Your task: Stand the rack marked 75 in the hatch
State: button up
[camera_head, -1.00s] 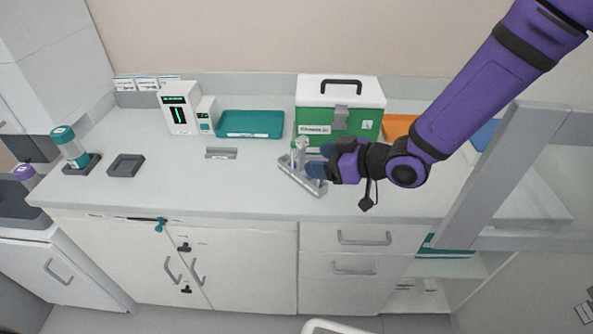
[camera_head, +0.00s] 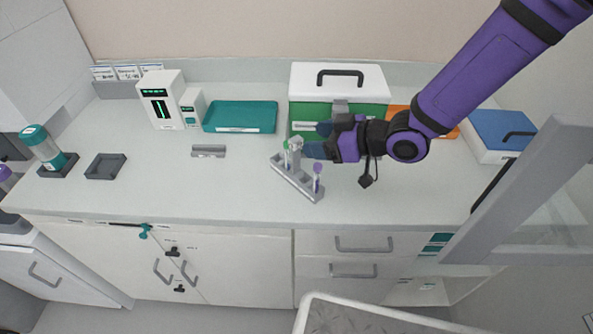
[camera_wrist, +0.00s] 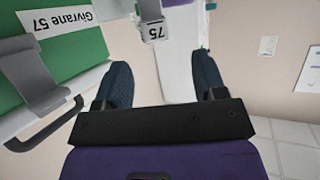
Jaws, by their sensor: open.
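A grey rack (camera_head: 296,181) stands on the counter, holding a green-capped tube (camera_head: 286,157) and a purple-capped tube (camera_head: 318,178). A grey post rises from its middle. In the wrist view a tag reading 75 (camera_wrist: 157,32) hangs at the top, ahead of the gap between my fingers. My gripper (camera_head: 322,141) is open and empty, right beside the post's top; whether it touches cannot be told. Both fingers show apart in the wrist view (camera_wrist: 162,78). I cannot tell which part is the hatch; a grey slanted frame (camera_head: 527,190) stands at the right.
A green box with white lid (camera_head: 302,80) stands behind my gripper. A teal tray (camera_head: 240,117), a white device (camera_head: 160,100) and a small grey block (camera_head: 208,151) are to the left. A blue-lidded box (camera_head: 500,130) is at the right. The front counter is clear.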

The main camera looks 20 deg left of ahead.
aim_at(297, 139)
jog(key=x, duration=0.8)
jog(key=shift+w+f, duration=0.25)
jog(key=shift+w, duration=0.05)
grip_shut()
jog(key=shift+r, duration=0.15)
